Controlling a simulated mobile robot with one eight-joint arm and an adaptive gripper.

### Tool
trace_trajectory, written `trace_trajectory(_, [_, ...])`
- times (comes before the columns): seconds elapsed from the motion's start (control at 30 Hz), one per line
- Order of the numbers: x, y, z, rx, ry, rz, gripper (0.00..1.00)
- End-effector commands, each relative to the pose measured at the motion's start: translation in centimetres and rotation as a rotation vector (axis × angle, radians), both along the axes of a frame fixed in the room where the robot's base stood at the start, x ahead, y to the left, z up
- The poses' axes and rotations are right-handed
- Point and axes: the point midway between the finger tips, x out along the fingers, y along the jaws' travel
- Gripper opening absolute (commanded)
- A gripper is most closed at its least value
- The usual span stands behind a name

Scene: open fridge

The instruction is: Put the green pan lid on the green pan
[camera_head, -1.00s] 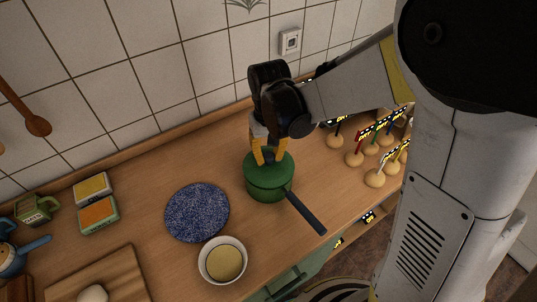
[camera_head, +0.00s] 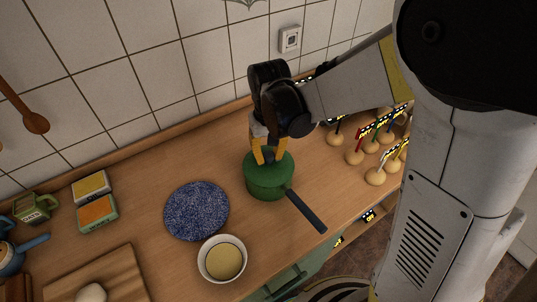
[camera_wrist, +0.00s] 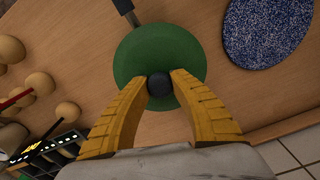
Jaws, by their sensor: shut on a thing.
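The green pan (camera_head: 266,189) stands on the wooden counter, with its dark handle pointing toward the front right. The green pan lid (camera_head: 284,163) lies over the top of the pan; it looks about level, though its exact seating on the rim cannot be told. In the wrist view the lid (camera_wrist: 140,50) hides nearly all of the pan, and only the handle shows beyond it. My gripper (camera_head: 264,159) is above the pan, pointing down. In the wrist view its yellow fingers (camera_wrist: 160,86) are shut on the lid's dark round knob (camera_wrist: 159,84).
A blue speckled plate (camera_head: 196,211) lies left of the pan, and a bowl with yellowish contents (camera_head: 222,260) stands in front. Several round-based wooden items (camera_head: 355,158) stand to the right. A tiled wall (camera_head: 130,75) rises behind.

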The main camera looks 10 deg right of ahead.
Motion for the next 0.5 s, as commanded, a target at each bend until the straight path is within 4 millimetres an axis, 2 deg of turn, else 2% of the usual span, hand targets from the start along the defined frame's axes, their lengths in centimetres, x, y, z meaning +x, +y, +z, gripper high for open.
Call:
trace_trajectory(0.3, [0.01,0.0,-0.42,0.0,0.0,0.0,0.0])
trace_trajectory(0.33, [0.01,0.0,-0.42,0.0,0.0,0.0,0.32])
trace_trajectory(0.37, [0.01,0.0,-0.42,0.0,0.0,0.0,0.41])
trace_trajectory(0.4, [0.01,0.0,-0.42,0.0,0.0,0.0,0.48])
trace_trajectory(0.5, [0.0,0.0,-0.41,0.0,0.0,0.0,0.48])
